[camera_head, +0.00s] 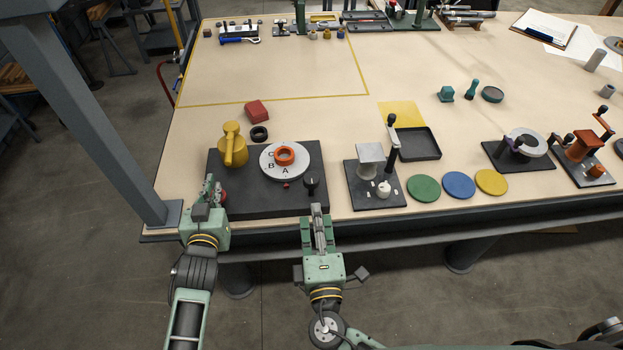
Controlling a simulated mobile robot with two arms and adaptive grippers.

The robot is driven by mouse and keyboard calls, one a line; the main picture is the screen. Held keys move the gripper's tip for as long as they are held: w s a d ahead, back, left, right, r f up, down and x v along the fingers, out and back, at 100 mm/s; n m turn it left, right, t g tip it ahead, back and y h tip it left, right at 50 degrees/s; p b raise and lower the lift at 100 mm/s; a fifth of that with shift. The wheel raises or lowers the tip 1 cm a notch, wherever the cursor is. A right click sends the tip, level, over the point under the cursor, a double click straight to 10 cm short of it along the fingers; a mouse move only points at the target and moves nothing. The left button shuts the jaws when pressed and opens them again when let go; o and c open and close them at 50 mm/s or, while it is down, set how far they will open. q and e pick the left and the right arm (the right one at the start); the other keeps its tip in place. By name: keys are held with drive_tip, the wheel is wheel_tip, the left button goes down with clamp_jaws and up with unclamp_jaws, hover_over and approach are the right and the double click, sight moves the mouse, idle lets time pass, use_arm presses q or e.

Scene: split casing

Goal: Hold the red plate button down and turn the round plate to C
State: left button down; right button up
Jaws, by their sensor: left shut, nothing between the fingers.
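The round plate (303,167) is a white disc on a dark base (250,199), with an orange ring (285,155) at its centre. Its letters A, B and C show; A is at the front, nearest a small red mark (287,185) on the base, and C is at the back left. A red button (223,195) shows at the base's front left, partly hidden by my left gripper (210,184). This gripper is shut and empty; I cannot tell whether it touches or presses the button. My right gripper (317,208) is at the base's front edge, near a black knob (311,184); its fingers look close together.
A yellow handled part (232,150) stands on the base's back left. A red block (257,111) and black ring (259,133) lie behind it. A lever fixture (371,170) and coloured discs (424,188) stand to the right. A grey post (100,110) rises at the left.

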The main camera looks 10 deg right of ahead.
sight(312, 187)
drive_tip(key=w, duration=1.2)
drive_tip(key=shift+d+f, duration=0.1)
drive_tip(key=shift+d, duration=0.1)
clamp_jaws()
